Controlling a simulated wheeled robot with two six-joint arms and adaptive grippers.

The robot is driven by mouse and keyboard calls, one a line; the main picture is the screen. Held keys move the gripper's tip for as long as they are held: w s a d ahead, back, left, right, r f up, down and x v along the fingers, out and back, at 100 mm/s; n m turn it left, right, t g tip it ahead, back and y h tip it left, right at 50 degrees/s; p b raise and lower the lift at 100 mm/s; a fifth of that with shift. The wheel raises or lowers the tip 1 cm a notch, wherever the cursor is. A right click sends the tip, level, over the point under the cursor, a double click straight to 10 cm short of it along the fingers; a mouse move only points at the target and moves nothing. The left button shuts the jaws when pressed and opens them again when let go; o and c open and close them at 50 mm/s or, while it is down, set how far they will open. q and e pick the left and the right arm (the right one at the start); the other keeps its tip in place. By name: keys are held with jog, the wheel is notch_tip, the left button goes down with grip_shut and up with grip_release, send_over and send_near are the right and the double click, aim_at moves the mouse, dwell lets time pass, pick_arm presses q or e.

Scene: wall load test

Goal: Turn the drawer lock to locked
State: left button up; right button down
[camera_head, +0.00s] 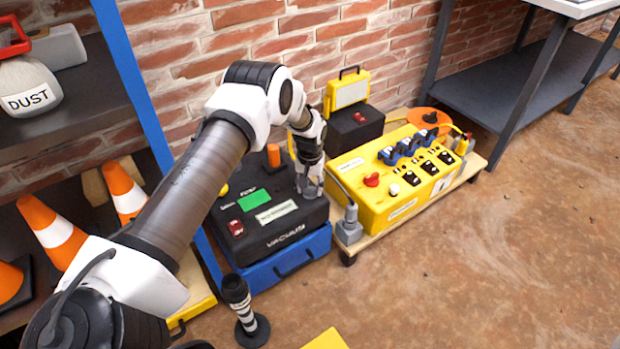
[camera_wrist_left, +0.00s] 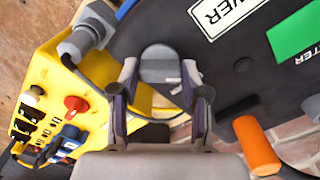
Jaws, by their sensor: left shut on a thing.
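My left gripper (camera_head: 311,186) reaches down at the right edge of the black vacuum unit (camera_head: 262,222). In the left wrist view the fingers (camera_wrist_left: 160,72) are shut on a grey round-topped piece (camera_wrist_left: 160,62) beside the black housing (camera_wrist_left: 225,75). I cannot tell whether this piece is the drawer lock; the fingers hide part of it. A blue case (camera_head: 290,262) with a front handle sits under the vacuum unit. No lock marking is readable. My right gripper is in neither view.
A yellow switch box (camera_head: 372,212) stands right of the vacuum on a low wooden platform, with a grey plug (camera_head: 349,226) at its corner. An orange knob (camera_wrist_left: 256,145) is close to the fingers. Traffic cones (camera_head: 52,230) stand left. Floor at right is clear.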

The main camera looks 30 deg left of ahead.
pick_arm(q)
jog(key=n+p, duration=0.2)
jog(key=n, duration=0.2)
jog(key=shift+r+n, duration=0.1)
jog(key=shift+n, duration=0.2)
jog(key=n+p, duration=0.1)
jog(key=n, duration=0.3)
jog(key=shift+p, duration=0.4)
jog(key=shift+n, duration=0.4)
jog(key=o, duration=1.1)
jog(key=shift+o, duration=0.2)
notch_tip(320, 180, up, 12)
